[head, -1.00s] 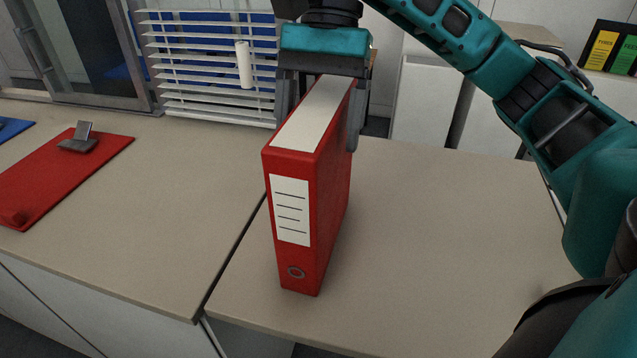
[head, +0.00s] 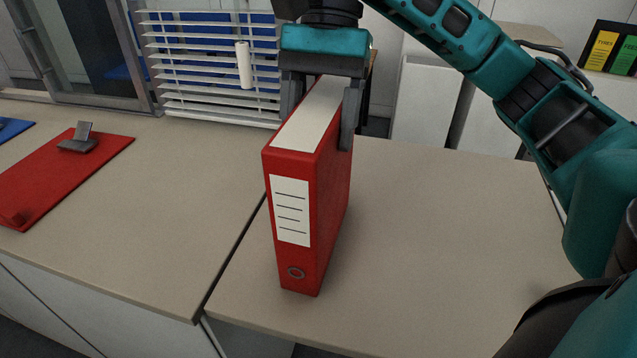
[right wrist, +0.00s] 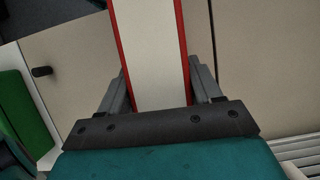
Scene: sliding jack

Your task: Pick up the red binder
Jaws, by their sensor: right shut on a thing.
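The red binder (head: 333,200) stands upright on the tabletop in the head view, with a white lined label on its spine and a white top face. My right gripper (head: 320,115) comes down from above at the binder's far end, one finger on each side. It is shut on the binder. In the right wrist view the binder's white top with red edges (right wrist: 152,50) runs between the two fingers (right wrist: 160,85). My left gripper is not in view.
A red clipboard (head: 60,185) lies on the left tabletop, with part of a blue one at the left edge. A seam separates the two table sections. White slatted blinds (head: 205,65) stand behind. The table right of the binder is clear.

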